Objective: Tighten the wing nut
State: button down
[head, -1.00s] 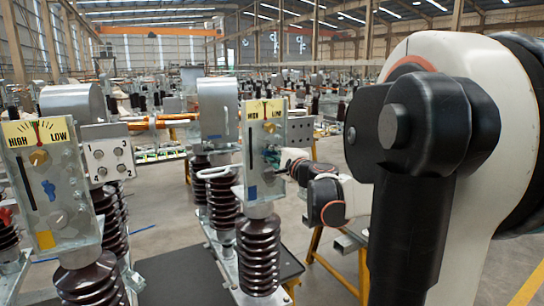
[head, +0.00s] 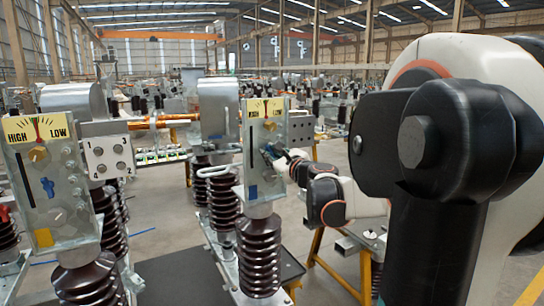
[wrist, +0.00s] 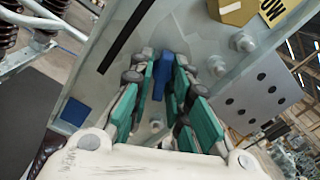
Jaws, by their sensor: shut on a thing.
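The blue wing nut (wrist: 166,78) sits on the galvanized plate of the right-hand isolator (head: 265,185). In the wrist view it stands between the teal pads of my gripper (wrist: 167,72), which is shut on it. In the head view my gripper (head: 273,154) reaches the plate from the right, below the HIGH/LOW label, and the nut is too small and covered to make out. Another blue wing nut (head: 48,187) is on the left isolator's plate, away from my gripper.
A yellow HIGH/LOW scale (head: 265,108) tops the plate. A perforated bracket (wrist: 252,98) and bolts lie close to my fingers on the right. A blue square (wrist: 75,111) marks the plate. Brown ribbed insulators (head: 259,255) stand below.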

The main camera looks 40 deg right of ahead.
jog(key=shift+a+f+m, duration=0.1)
jog(key=shift+a+m, duration=0.05)
jog(key=shift+m, duration=1.45)
jog(key=c, duration=1.7)
grip_release()
